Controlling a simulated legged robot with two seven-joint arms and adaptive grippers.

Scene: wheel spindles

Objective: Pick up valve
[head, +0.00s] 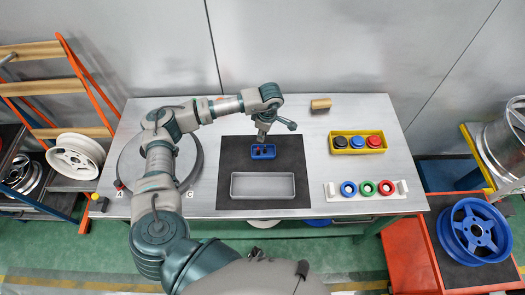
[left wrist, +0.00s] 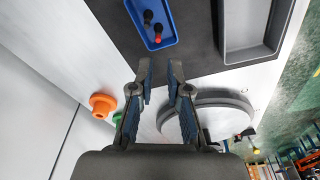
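A small blue tray (head: 271,156) lies on the dark mat, with small dark and red pieces in it. In the left wrist view, the blue tray (left wrist: 137,17) holds a black-and-red piece (left wrist: 157,32) that looks like a valve, beside another dark piece (left wrist: 148,17). My right gripper is not in view.
An empty grey tray (head: 262,196) lies on the mat (head: 228,160) nearer me. A round grey disc (head: 131,165) is at the left. A yellow bin (head: 358,151) of capped parts and a white holder (head: 376,198) with coloured rings are at the right. A wooden block (head: 321,104) lies behind.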

